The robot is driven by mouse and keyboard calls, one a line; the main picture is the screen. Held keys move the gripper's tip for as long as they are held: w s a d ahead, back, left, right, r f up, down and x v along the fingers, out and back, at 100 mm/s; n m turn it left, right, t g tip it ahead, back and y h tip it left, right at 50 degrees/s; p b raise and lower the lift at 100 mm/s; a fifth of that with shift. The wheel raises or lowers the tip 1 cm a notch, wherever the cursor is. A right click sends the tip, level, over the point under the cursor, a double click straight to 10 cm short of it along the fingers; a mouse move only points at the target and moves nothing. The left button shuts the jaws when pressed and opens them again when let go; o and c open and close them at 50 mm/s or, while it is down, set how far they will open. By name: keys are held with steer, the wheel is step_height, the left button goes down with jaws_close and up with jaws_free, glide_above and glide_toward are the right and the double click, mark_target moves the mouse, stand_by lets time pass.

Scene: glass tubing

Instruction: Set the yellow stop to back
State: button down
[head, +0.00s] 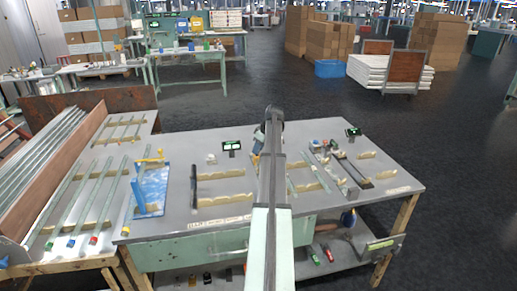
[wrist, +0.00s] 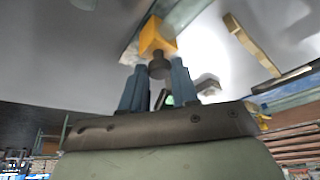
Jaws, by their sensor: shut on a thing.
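The yellow stop (wrist: 154,36) is an orange-yellow block in the wrist view, with a dark round knob (wrist: 159,67) on it. My gripper (wrist: 159,70) has its two blue fingers on either side of this knob and is shut on it. In the head view my gripper (head: 259,140) is at the far middle of the grey table (head: 225,220), mostly behind my arm. A small yellowish patch shows beside it there, too small to tell apart. The stop's underside and its exact seat are hidden.
Small displays (head: 231,146) (head: 353,132) stand along the back edge. Tan strips (head: 222,201) and small fixtures (head: 330,160) lie on both sides of my arm. A rack with glass tubes (head: 95,190) is at far left.

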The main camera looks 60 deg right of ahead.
steer(key=w+d, duration=0.3)
steer(key=shift+w+d, duration=0.25)
steer(key=c, duration=0.8)
jaws_free()
steer(key=shift+c, duration=0.2)
steer(key=v, duration=1.4)
steer(key=shift+w+f, duration=0.1)
